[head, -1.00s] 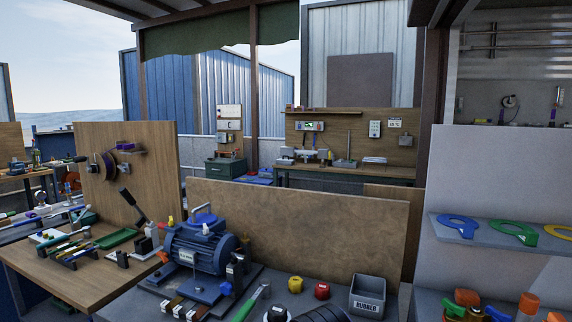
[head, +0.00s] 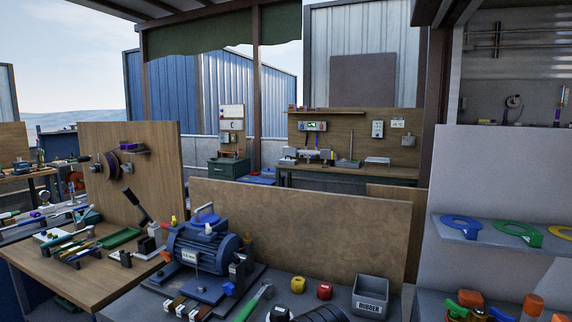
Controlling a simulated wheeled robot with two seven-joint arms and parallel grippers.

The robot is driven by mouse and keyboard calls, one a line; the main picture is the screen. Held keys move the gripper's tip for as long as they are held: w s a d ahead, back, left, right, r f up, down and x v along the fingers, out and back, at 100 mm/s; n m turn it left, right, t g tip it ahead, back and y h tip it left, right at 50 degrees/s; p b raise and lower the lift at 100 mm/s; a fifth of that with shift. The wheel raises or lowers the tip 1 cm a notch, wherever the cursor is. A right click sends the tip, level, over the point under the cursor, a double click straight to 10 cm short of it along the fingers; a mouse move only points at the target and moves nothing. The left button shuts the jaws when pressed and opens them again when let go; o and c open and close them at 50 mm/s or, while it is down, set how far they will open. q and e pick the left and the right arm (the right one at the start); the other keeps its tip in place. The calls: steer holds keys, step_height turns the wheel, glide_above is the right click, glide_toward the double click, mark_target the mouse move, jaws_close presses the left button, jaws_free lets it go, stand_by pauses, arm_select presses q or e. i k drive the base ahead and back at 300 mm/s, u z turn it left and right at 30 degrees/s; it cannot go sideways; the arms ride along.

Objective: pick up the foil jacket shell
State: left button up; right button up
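I cannot pick out a foil jacket shell anywhere in the head view. Neither of my grippers is in view, and no arm shows.
A blue motor (head: 200,250) stands on the near bench, with a green-handled tool (head: 252,303), yellow (head: 298,285) and red (head: 324,291) pieces and a grey RUBBER bin (head: 370,297). A brown board (head: 300,232) stands behind them. A shelf (head: 500,238) at right holds coloured rings.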

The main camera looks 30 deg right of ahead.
mark_target(291, 162)
steer(key=u, duration=1.5)
steer(key=i, duration=7.8)
steer(key=z, duration=2.85)
steer(key=i, duration=3)
